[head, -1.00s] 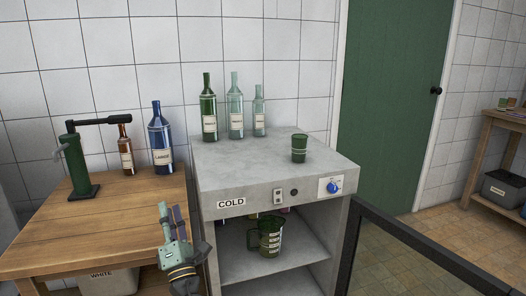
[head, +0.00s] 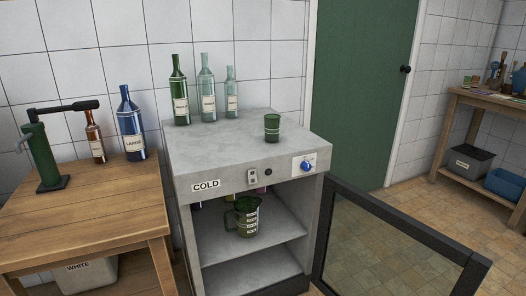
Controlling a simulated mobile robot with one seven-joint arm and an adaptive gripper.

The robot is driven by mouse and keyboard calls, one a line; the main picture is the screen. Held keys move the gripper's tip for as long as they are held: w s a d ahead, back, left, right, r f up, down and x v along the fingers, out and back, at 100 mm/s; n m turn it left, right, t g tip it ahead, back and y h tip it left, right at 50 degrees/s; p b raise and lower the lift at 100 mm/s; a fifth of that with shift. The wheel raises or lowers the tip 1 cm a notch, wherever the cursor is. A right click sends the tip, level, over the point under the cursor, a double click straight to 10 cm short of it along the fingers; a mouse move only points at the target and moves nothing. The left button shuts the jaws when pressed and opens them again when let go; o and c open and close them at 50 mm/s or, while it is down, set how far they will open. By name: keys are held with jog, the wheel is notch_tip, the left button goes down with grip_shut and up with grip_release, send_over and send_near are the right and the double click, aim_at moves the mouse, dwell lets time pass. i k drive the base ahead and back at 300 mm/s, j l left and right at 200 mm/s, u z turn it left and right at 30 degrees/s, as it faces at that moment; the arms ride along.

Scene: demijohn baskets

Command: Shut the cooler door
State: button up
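The cooler (head: 186,188) is a grey cabinet with a COLD label and a blue knob (head: 306,166) on its front. Its door (head: 398,236) is a dark-framed glass panel, hinged at the cabinet's right side and swung wide open to the right. The open inside shows a shelf (head: 275,240) with a green measuring jug (head: 247,217) on it. The bottom of the cooler and the lower part of the door are cut off by the picture's edge. My gripper is not in view.
Several bottles (head: 180,95) and a green cup (head: 272,128) stand on the cooler top. A wooden table (head: 85,215) with bottles and a corking tool (head: 40,158) adjoins on the left. The tiled floor (head: 455,205) right of the door looks clear, up to a wooden bench (head: 480,105).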

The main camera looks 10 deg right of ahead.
aim_at(476, 265)
jog(key=l+u, duration=0.15)
jog(key=u, duration=0.45)
jog(key=l+u, duration=0.3)
jog(key=l, duration=0.3)
jog(key=k+l+u, duration=0.15)
jog(key=l+u, duration=0.2)
jog(key=l, duration=0.2)
jog(key=k+l+u, duration=0.1)
jog(key=l, duration=0.3)
jog(key=k+l, duration=0.15)
jog(key=l, duration=0.2)
jog(key=k+l+u, duration=0.15)
jog(key=l, duration=0.25)
jog(key=k+l, duration=0.15)
jog(key=l, duration=0.25)
jog(key=k+l, duration=0.15)
jog(key=l, duration=0.2)
jog(key=k+l, duration=0.15)
jog(key=l, duration=0.25)
jog(key=k+l, duration=0.15)
jog(key=l, duration=0.2)
jog(key=k+l+u, duration=0.1)
jog(key=l, duration=0.3)
jog(key=k+l, duration=0.2)
jog(key=l, duration=0.2)
jog(key=k+l, duration=0.25)
jog(key=k+l+z, duration=0.35)
jog(key=k+j, duration=0.05)
jog(key=k, duration=0.05)
